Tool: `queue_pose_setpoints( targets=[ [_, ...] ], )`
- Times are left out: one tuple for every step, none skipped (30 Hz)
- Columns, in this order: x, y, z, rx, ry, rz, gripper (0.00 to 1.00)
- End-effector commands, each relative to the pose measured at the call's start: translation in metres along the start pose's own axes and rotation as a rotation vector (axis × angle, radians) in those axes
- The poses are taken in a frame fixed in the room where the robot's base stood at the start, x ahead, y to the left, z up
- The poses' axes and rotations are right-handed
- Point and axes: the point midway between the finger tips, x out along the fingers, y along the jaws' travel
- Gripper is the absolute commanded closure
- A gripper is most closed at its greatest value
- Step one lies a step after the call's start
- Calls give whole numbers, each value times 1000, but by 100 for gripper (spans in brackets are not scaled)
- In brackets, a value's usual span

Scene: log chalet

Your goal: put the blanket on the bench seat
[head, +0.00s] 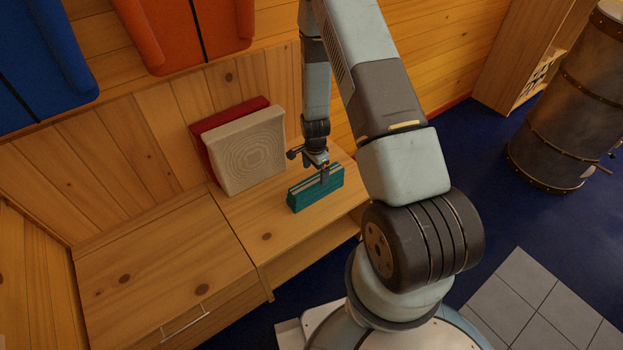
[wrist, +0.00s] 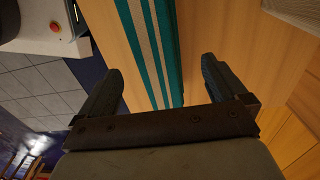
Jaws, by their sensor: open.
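The folded blanket (head: 308,193), teal with pale stripes along its top, stands as a narrow block on the wooden bench seat (head: 245,215), near its front edge. My gripper (head: 324,174) is right at the blanket's top, pointing down, with one finger showing against its near side. In the wrist view the blanket (wrist: 151,40) runs between the two spread fingers of my gripper (wrist: 160,85), with gaps on both sides. The gripper is open and does not clasp it. The far finger is partly hidden in the head view.
A beige cushion (head: 248,152) and a red cushion (head: 205,132) lean against the back wall behind the blanket. The bench's left part (head: 160,265) is bare, with a handle below. Blue and orange items hang above. A dark stove-like cylinder (head: 575,100) stands far right.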

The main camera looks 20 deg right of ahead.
Motion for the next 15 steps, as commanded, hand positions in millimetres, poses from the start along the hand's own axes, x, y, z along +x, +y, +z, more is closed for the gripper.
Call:
queue_pose_setpoints(
  targets=[
    [-9,0,0,-1,1,-2,1],
    [-14,0,0,-1,0,-2,1],
    [-20,0,0,0,0,-1,1],
    [-25,0,0,0,0,-2,1],
    [-30,-1,0,0,1,-3,1],
    [-36,-1,0,0,0,-2,1],
    [-40,0,0,0,0,-2,1],
    [-44,-1,0,0,0,-2,1],
    [-49,0,1,-1,0,-2,1],
    [-53,0,0,-1,0,-1,1],
    [-57,0,0,-1,0,-1,1],
    [-61,0,0,-1,0,0,1],
    [-63,0,0,-1,0,0,1],
    [-66,0,0,0,0,0,1],
    [-68,0,0,0,0,0,1]
  ],
)
